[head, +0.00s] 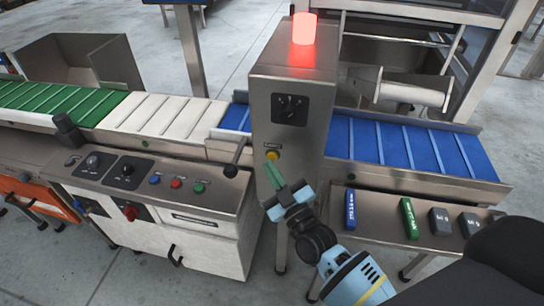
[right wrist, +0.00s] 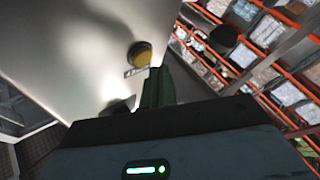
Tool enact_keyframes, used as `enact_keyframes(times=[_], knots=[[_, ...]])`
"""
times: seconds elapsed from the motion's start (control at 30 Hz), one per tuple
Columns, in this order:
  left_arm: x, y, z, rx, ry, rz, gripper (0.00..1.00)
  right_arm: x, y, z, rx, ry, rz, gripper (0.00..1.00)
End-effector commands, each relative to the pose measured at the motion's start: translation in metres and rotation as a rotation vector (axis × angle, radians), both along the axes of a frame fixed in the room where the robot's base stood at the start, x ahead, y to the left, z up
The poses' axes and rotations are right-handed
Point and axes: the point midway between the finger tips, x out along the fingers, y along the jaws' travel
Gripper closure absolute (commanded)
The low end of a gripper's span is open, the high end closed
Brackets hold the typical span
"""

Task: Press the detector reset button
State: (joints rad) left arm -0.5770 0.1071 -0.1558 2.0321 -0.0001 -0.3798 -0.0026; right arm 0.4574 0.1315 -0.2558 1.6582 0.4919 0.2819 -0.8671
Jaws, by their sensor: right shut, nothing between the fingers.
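The detector is a grey metal housing (head: 290,125) over the conveyor, with a lit red lamp (head: 304,28) on top. Its yellow reset button (head: 272,155) sits low on the front face under a small label. My right gripper (head: 271,166) is shut and empty, its green fingertips just below the button in the head view. In the right wrist view the yellow button (right wrist: 140,54) is just beyond the fingertips (right wrist: 158,72), slightly left of them. I cannot tell whether they touch the housing. My left gripper is not in view.
A control panel (head: 150,185) with a lever and several coloured buttons stands left of the housing. Blue belt (head: 400,148) runs to the right. A metal shelf (head: 378,215) at right holds blue, green and grey blocks. Green and white belts lie at left.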

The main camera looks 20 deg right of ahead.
Motion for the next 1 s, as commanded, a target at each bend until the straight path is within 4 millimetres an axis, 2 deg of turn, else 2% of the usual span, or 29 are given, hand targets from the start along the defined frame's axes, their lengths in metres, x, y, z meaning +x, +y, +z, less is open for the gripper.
enact_keyframes(times=[1.0], knots=[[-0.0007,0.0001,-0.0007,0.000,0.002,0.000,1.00,0.0093,-0.0063,-0.0001,-0.001,0.000,0.000,1.00]])
